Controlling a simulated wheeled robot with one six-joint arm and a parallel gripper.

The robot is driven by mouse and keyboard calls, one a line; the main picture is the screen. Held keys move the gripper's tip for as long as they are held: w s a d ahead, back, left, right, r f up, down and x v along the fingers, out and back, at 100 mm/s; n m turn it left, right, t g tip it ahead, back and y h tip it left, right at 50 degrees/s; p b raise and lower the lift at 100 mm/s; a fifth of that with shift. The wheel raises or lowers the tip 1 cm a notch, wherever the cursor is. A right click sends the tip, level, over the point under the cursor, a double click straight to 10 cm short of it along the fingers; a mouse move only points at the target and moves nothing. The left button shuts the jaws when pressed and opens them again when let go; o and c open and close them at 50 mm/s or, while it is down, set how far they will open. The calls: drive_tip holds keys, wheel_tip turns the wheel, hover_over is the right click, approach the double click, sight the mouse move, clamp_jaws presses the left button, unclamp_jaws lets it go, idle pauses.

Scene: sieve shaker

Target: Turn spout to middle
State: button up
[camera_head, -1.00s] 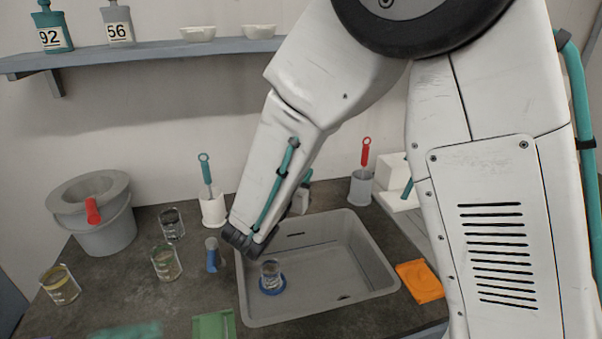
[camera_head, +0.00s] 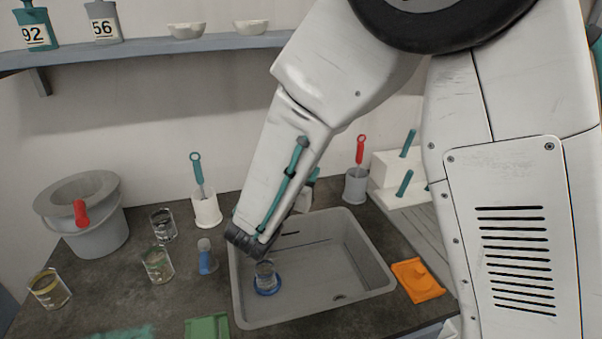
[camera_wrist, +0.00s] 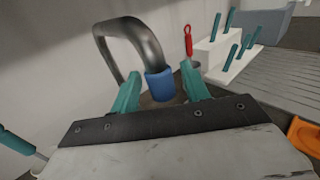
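The spout (camera_wrist: 135,38) is a dark grey metal curved pipe with a blue tip (camera_wrist: 160,85), seen in the wrist view. It arches from the left and comes down near the middle. My gripper (camera_wrist: 160,88) has two teal fingers, spread apart, one on each side of the blue tip. Gaps show between the tip and both fingers; I cannot tell whether the tip lies at their depth. In the head view my arm hides the spout and most of the gripper. The grey sink (camera_head: 360,250) lies below my arm.
A glass beaker (camera_head: 265,272) stands on a blue base in the sink. Left are a grey bucket (camera_head: 95,235), glass beakers and a blue bottle (camera_head: 207,258). A white brush holder (camera_head: 206,210), a grey holder (camera_head: 356,186) and a white rack (camera_head: 395,170) stand behind.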

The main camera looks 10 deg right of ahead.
drive_tip(key=v, duration=0.8)
